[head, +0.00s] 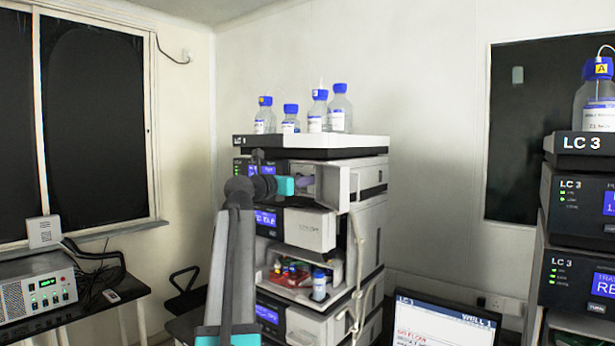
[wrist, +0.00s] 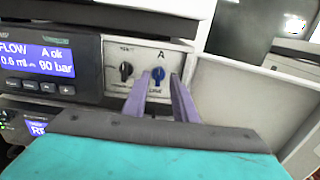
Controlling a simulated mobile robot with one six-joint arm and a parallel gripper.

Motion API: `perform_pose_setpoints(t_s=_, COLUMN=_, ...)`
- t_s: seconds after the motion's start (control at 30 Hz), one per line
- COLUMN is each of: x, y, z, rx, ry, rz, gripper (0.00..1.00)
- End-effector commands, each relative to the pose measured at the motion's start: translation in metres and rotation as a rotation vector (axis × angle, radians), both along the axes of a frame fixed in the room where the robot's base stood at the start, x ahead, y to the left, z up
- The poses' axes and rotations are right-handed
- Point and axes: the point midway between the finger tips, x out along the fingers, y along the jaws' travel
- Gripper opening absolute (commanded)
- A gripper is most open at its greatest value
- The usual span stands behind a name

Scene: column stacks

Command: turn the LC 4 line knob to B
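The blue line knob (wrist: 158,73) sits on a pale panel in the wrist view, under a letter A. Its pointer looks roughly upright, toward the A. My gripper (wrist: 160,84) is open, with one purple finger to each side of the knob and its tips close to the panel. I cannot tell whether either finger touches the knob. In the head view my gripper (head: 303,182) reaches into the upper part of the middle column stack (head: 312,142). The knob is not visible there, and I cannot read an LC 4 label.
A black knob (wrist: 126,70) is just left of the blue one. An open door (wrist: 240,100) stands close on the right. Several blue-capped bottles (head: 339,110) stand on top of the stack. Another stack, marked LC 3 (head: 580,143), is at right.

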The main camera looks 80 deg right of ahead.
Motion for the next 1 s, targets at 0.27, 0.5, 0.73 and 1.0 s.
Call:
perform_pose_setpoints(t_s=0.27, x=-0.01, y=-0.018, z=0.0, rx=0.001, ry=0.0, rz=0.0, gripper=0.26)
perform_pose_setpoints(t_s=0.5, x=-0.011, y=-0.019, z=-0.001, rx=0.0, ry=0.0, rz=0.0, gripper=0.26)
perform_pose_setpoints(t_s=0.73, x=-0.011, y=-0.018, z=0.0, rx=0.0, ry=0.0, rz=0.0, gripper=0.0)
perform_pose_setpoints(t_s=1.0, x=-0.01, y=-0.02, z=0.0, rx=-0.001, ry=-0.003, rz=0.0, gripper=0.0)
